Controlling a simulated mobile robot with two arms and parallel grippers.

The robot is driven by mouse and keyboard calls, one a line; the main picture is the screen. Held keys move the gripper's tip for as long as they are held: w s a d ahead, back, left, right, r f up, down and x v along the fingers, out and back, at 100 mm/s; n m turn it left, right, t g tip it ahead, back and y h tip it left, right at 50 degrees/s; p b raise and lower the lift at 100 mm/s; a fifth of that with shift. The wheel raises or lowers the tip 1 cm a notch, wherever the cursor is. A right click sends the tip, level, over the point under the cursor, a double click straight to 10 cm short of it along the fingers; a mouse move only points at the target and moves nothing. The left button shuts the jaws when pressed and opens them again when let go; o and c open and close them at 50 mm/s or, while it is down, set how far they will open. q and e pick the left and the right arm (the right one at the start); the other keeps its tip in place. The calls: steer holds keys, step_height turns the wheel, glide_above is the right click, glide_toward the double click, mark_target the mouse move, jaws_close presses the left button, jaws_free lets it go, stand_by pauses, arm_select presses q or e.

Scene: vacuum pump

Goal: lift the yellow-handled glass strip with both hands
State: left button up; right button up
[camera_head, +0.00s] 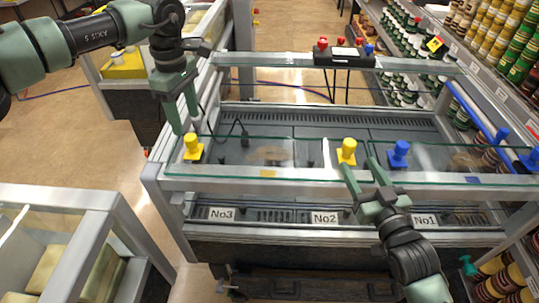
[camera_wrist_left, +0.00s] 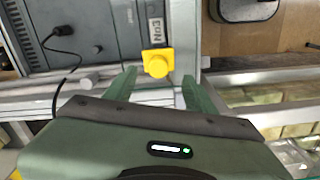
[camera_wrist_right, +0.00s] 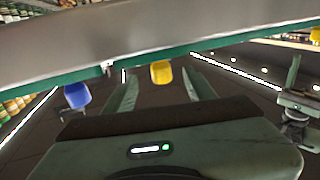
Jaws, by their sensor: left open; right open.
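The glass strip (camera_head: 270,157) lies across the front of the metal frame, with a yellow handle (camera_head: 193,147) at its left end and another yellow handle (camera_head: 347,151) at its right. My left gripper (camera_head: 184,122) is open just above and behind the left handle; in the left wrist view this yellow handle (camera_wrist_left: 157,63) shows beyond and between the fingertips. My right gripper (camera_head: 358,170) is open just in front of the right handle; in the right wrist view the yellow handle (camera_wrist_right: 161,72) shows between the fingertips. Neither gripper touches a handle visibly.
A second glass strip with blue handles (camera_head: 399,154) adjoins on the right. Labels such as No2 (camera_head: 324,217) mark the frame's front. A cabinet (camera_head: 60,225) is at lower left, shelves of bottles (camera_head: 488,40) at right.

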mark_target(190, 136)
arm_select(q)
step_height(190, 136, down, 8)
steer(key=shift+w+a+r, duration=0.1)
steer(key=shift+w+r, duration=0.05)
steer(key=shift+r, duration=0.1)
arm_select(e)
steer(key=x, duration=0.7)
steer(key=shift+w+a+f, duration=0.1)
steer(key=shift+w, duration=0.15)
arm_select(q)
jaws_close()
arm_select(e)
jaws_close()
arm_select(q)
steer(key=shift+r, duration=0.1)
